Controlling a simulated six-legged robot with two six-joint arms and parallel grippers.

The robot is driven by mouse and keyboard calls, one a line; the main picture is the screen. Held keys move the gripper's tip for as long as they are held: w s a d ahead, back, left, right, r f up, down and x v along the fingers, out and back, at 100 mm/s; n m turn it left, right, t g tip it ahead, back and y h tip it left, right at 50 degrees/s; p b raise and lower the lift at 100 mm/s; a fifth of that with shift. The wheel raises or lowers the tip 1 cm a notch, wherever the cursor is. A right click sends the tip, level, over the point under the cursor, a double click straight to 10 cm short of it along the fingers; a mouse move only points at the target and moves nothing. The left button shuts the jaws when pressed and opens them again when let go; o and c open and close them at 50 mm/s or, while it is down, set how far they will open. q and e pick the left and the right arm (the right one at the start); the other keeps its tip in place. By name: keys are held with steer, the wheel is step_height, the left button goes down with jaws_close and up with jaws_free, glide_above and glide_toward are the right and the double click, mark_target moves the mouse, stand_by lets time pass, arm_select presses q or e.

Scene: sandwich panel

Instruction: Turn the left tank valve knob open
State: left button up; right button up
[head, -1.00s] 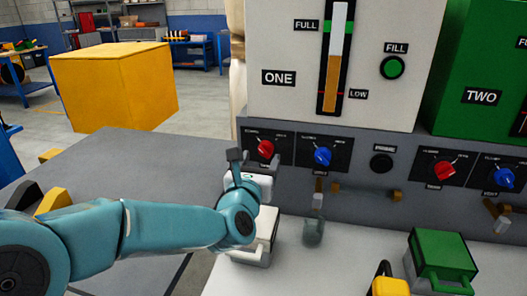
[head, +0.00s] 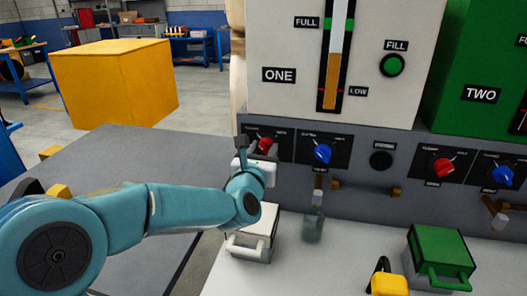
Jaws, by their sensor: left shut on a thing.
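The left tank is the white panel marked ONE (head: 280,100). Below it, a red knob (head: 265,144) sits on a black plate at the left end of the grey control strip. My left gripper (head: 257,150) is at this red knob, shut on it, with a dark finger at the knob's left side. The gripper's body covers the lower part of the knob and its label. The exact angle of the knob is hard to read. A blue knob (head: 323,153) is on the plate to its right. My right gripper is not in view.
A white block with a handle (head: 255,240) stands below my left gripper. A clear cup (head: 313,228) is under a small tap. A green handled block (head: 440,255) and a yellow one (head: 390,284) stand at right. A large yellow box (head: 115,85) is at back left.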

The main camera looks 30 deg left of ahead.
arm_select(q)
steer(key=shift+f+m+b, duration=0.15)
steer(key=shift+m+b, duration=0.45)
steer(key=shift+b, duration=0.1)
steer(key=shift+m+b, duration=1.05)
steer(key=shift+m, duration=0.15)
steer(key=shift+m+b, duration=0.5)
steer(key=shift+m, duration=0.4)
steer(key=m+b, duration=0.1)
steer(key=m, duration=0.1)
steer(key=shift+m, duration=0.3)
steer(key=m, duration=0.4)
steer(key=shift+r+m, duration=0.2)
steer(key=shift+m, duration=0.1)
steer(key=m, duration=0.5)
steer(key=shift+r, duration=0.1)
steer(key=o, duration=1.1)
steer(key=shift+w, duration=0.1)
steer(key=shift+c, duration=0.2)
